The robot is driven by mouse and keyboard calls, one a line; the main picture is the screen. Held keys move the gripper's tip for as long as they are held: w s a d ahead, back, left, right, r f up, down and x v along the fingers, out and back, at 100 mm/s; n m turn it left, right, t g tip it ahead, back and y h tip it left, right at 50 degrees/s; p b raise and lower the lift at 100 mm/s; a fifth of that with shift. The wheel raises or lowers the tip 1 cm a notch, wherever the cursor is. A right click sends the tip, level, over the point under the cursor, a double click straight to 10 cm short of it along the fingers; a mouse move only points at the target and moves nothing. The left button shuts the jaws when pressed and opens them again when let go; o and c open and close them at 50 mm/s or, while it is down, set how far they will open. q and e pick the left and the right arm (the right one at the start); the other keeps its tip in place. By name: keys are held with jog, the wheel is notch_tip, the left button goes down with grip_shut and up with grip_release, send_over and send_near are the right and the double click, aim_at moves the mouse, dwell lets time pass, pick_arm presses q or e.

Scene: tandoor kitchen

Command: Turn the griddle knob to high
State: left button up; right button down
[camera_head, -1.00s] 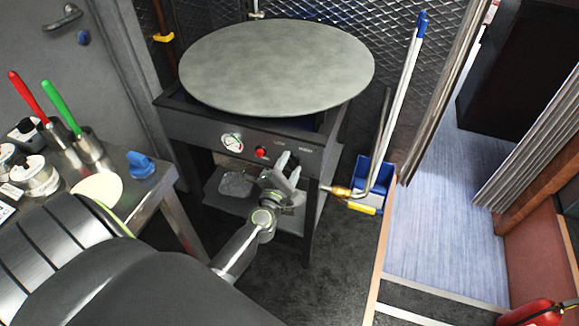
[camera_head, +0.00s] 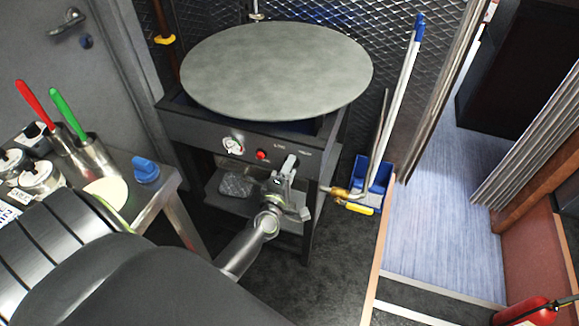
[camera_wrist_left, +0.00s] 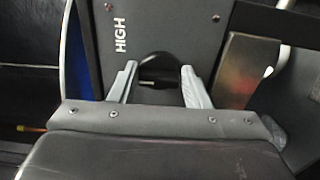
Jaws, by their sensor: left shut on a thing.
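The griddle (camera_head: 275,70) is a large round grey plate on a dark stand with a front panel (camera_head: 203,133). My left gripper (camera_head: 286,166) is at the right part of that panel, over the knob. In the left wrist view its two grey fingers (camera_wrist_left: 160,82) stand on either side of the dark round knob (camera_wrist_left: 158,66), and the gripper is shut on it. White letters reading HIGH (camera_wrist_left: 120,32) show on the panel beside the knob. In the head view the gripper mostly hides the knob. My right gripper is not in view.
A round gauge (camera_head: 233,146) and a red button (camera_head: 262,155) are on the panel left of the knob. A steel side table (camera_head: 150,190) with utensils stands at left. A blue bin (camera_head: 379,176) with long handles stands right of the stand.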

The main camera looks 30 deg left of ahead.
pick_arm(q)
jog(key=shift+f+m+p, duration=0.2)
jog(key=shift+m+p, duration=1.4)
jog(key=shift+m, duration=1.9)
jog(key=o, duration=0.9)
jog(key=shift+s, duration=0.1)
jog(key=shift+b+v, duration=2.55)
jog(key=shift+v, duration=6.1)
jog(key=shift+a+f, duration=0.1)
jog(key=shift+f, duration=0.05)
